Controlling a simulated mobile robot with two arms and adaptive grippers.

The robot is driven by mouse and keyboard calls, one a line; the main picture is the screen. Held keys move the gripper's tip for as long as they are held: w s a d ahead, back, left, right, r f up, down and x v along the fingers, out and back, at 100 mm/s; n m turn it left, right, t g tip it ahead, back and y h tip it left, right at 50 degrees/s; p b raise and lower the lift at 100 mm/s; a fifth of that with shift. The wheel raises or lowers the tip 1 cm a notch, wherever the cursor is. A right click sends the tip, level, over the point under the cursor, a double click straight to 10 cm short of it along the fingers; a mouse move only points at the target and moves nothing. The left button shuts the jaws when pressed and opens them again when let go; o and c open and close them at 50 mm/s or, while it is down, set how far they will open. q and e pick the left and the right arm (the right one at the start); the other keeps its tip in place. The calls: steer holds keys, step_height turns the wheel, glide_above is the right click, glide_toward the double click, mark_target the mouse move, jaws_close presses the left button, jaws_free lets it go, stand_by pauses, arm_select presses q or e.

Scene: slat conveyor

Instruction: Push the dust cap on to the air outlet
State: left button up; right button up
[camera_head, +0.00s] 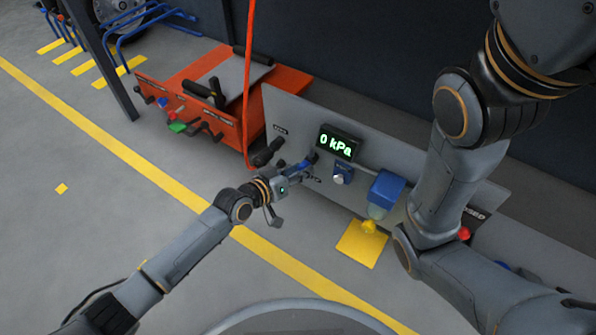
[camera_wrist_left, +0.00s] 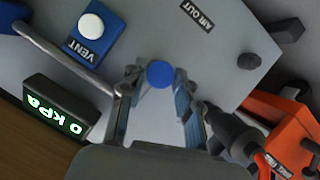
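The round blue dust cap (camera_wrist_left: 160,74) shows face-on in the left wrist view, between my left fingertips. My left gripper (camera_wrist_left: 159,80) looks shut on it, with a fingertip close against each side. In the head view, the left gripper (camera_head: 306,166) is at the grey panel (camera_head: 292,112), below the pressure display. The "AIR OUT" label (camera_wrist_left: 197,13) is on the panel past the cap. I cannot make out the air outlet; whether it is behind the cap, and whether the cap touches it, is hidden. My right gripper is out of view.
The "0 kPa" display (camera_head: 337,143), blue VENT button box (camera_head: 342,174) and blue-topped filter bowl (camera_head: 385,190) sit on the panel. A dark round fitting (camera_wrist_left: 249,61) stands out near the label. An orange machine (camera_head: 190,95) and hanging red hose (camera_head: 248,70) are to the left.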

arm_select(q)
steer(key=shift+o, duration=1)
steer(key=shift+s+a, duration=0.1)
